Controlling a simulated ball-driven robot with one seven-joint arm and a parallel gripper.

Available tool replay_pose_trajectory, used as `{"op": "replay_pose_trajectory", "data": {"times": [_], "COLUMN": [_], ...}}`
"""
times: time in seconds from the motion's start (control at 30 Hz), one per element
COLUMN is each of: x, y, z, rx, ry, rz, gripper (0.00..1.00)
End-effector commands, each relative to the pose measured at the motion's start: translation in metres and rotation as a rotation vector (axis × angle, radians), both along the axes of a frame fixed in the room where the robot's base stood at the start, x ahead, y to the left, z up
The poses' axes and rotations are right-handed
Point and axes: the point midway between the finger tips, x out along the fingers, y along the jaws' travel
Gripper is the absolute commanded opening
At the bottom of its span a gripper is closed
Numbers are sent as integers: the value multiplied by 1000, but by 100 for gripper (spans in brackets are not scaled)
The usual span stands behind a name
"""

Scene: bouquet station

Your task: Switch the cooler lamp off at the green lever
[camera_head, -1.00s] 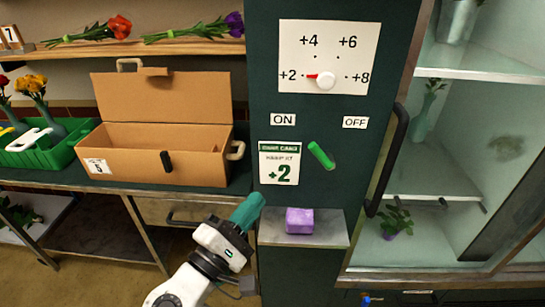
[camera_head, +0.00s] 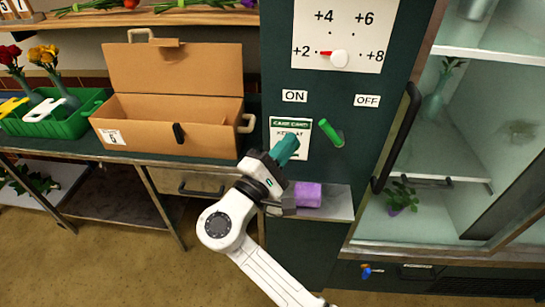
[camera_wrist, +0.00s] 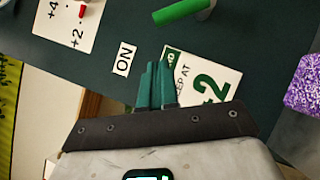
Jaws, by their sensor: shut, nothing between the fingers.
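The green lever (camera_head: 328,132) sticks out of the dark green panel, below and between the ON label (camera_head: 294,96) and the OFF label (camera_head: 367,101). Its upper end leans left, toward ON. In the wrist view the lever (camera_wrist: 184,11) shows at the top edge, ahead of the fingers. My gripper (camera_head: 290,143) is shut and empty, in front of the care card (camera_head: 303,127), left of and slightly below the lever. In the wrist view my gripper (camera_wrist: 158,68) points between the ON label (camera_wrist: 124,58) and the card. It looks apart from the lever.
A dial plate (camera_head: 336,32) with a red pointer is above the labels. A purple block (camera_head: 307,195) sits on a small shelf (camera_head: 340,203) below. The glass cooler's dark handle (camera_head: 397,138) is right of the lever. An open cardboard box (camera_head: 145,126) stands left.

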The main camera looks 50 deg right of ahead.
Motion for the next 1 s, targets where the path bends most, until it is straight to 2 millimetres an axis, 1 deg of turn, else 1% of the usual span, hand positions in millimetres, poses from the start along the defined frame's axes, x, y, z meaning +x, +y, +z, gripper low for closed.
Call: {"op": "replay_pose_trajectory", "data": {"times": [0.03,0.1,0.3,0.47,0.77,1.0], "x": [0,-7,-19,-22,-22,-14], "y": [-10,-17,-31,-34,-34,-34], "z": [5,11,20,21,21,23], "rx": [0,1,0,0,0,22], "ry": [0,0,0,0,-1,-30], "rz": [-5,-4,-1,0,0,2], "gripper": [0,0,0,0,0,0]}}
